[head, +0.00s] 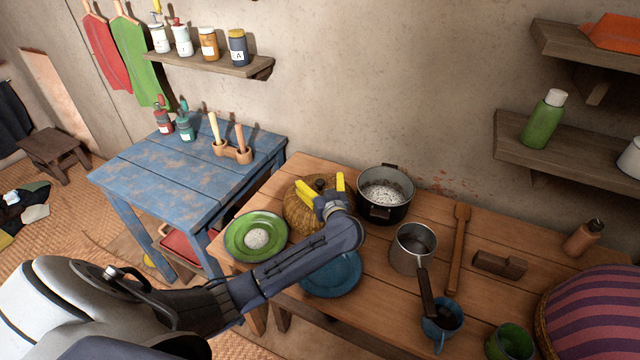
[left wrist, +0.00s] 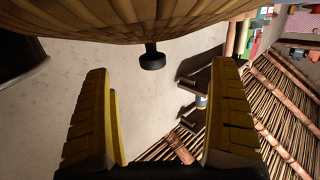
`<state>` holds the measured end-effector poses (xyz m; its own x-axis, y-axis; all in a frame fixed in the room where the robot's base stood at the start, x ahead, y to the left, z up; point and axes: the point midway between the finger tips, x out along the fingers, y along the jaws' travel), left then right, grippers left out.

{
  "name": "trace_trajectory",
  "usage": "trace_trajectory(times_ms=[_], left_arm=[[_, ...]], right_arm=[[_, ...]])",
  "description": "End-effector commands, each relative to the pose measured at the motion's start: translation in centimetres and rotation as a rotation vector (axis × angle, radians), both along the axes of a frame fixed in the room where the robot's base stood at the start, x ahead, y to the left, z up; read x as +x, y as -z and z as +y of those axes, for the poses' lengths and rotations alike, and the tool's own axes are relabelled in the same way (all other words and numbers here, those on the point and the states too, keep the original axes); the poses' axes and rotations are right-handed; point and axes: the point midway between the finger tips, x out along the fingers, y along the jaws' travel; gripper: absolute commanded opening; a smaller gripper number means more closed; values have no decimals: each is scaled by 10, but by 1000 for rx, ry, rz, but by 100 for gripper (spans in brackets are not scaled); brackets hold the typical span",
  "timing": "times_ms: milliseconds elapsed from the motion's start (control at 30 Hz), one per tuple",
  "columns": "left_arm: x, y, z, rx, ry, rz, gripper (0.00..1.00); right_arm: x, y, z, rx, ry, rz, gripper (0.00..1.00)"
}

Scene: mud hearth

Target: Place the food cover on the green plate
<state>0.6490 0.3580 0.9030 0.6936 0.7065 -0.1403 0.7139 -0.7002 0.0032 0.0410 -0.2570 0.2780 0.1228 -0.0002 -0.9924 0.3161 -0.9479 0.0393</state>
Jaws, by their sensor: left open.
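The food cover (head: 298,217) is a brown woven dome with a dark knob on top, standing on the wooden table behind my left arm. In the left wrist view its ribbed side (left wrist: 150,18) fills the top edge, and its black knob (left wrist: 152,57) sticks out near the gap between the fingertips. My left gripper (head: 321,184) is open, with its yellow fingers on either side of the knob; contact cannot be told. The green plate (head: 232,240) lies left of the cover, with a white mound, perhaps rice, in its middle. My right gripper is not in view.
A blue plate (head: 335,285) lies in front of the cover, partly under my left arm. A black pot (head: 380,211) stands close right of the gripper. A saucepan (head: 408,262), a wooden spatula (head: 456,250) and a blue mug (head: 438,331) stand or lie further right.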

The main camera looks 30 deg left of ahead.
Motion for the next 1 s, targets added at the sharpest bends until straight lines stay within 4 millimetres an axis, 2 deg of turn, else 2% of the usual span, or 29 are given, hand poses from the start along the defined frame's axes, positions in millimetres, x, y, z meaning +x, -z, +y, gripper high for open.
trace_trajectory(times_ms=[267, 433, 1000], left_arm=[[0, 0, 0, 0, 0, 0, 100], [-7, 0, -8, -4, 2, 0, 100], [-70, -13, -71, -4, 0, 1, 100]], right_arm=[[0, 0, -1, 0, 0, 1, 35], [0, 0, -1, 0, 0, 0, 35], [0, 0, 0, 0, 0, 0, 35]])
